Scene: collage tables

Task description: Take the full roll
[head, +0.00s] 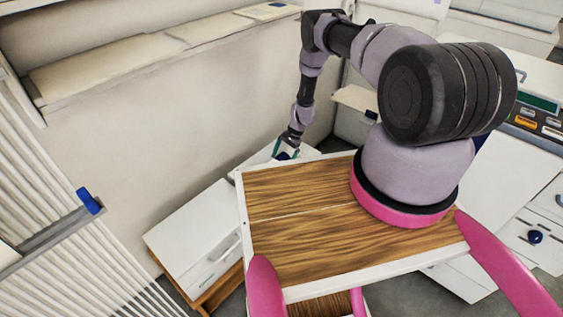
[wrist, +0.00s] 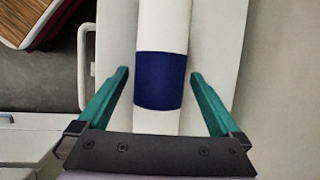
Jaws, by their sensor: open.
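A white roll (wrist: 162,25) with a wide dark blue band (wrist: 160,80) lies lengthwise on a white surface in the wrist view. Its far end runs out of the top of the picture and its near end is hidden behind my gripper's base. My gripper (wrist: 160,73) is open, with one green finger on each side of the roll and visible gaps between. In the head view my gripper (head: 286,148) is small, low over a white top beyond my wooden deck, with a bit of dark blue at it.
A white drawer cabinet (head: 195,235) stands left of my deck. A slatted white rack (head: 50,265) with a blue piece (head: 90,200) on its bar is at far left. A wall shelf (head: 120,65) runs above.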

